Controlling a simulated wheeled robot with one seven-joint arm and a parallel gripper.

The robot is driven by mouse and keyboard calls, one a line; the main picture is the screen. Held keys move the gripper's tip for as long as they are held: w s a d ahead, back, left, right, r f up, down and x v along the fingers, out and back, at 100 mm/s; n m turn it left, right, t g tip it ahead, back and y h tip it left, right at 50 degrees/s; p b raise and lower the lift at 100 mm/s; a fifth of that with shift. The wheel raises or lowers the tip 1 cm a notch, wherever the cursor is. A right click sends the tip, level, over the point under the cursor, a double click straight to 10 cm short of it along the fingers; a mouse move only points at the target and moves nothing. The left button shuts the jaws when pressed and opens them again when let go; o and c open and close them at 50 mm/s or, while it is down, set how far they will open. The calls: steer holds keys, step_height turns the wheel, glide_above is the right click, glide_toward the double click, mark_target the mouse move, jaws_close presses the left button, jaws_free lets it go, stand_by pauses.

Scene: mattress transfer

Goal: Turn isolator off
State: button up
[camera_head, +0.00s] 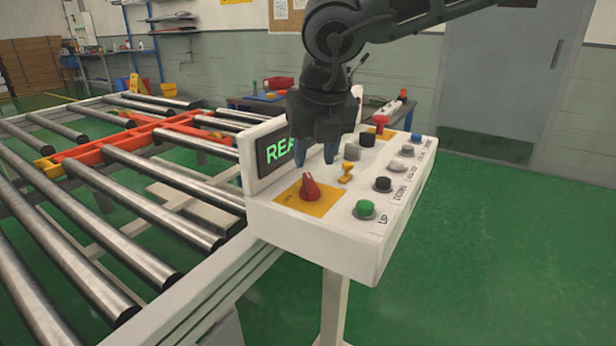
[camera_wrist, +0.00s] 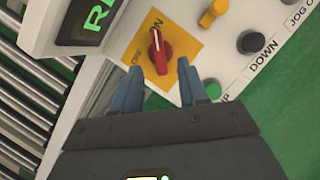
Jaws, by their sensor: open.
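The isolator is a red rotary knob (camera_head: 310,189) on a yellow plate (camera_head: 291,203) at the near left corner of the white control panel (camera_head: 312,250). In the wrist view the red knob (camera_wrist: 160,52) has a white pointer line directed toward the "ON" label. My gripper (camera_head: 316,156) points down above the panel. Its two blue fingers are apart with nothing between them. In the wrist view my gripper (camera_wrist: 158,72) has its fingertips just below the knob in the picture, one toward each side. Contact with the knob cannot be told.
A yellow switch (camera_head: 346,172), a green button (camera_head: 364,209) and several black and grey buttons sit beside the knob. A red button (camera_head: 381,120) is at the far end. A display (camera_head: 277,150) stands behind the knob. A roller conveyor (camera_head: 150,205) lies left; open green floor is right.

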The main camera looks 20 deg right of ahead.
mark_target(310, 180)
steer(key=x, duration=0.6)
steer(key=shift+w+f, duration=0.1)
steer(key=shift+f, duration=0.3)
jaws_close()
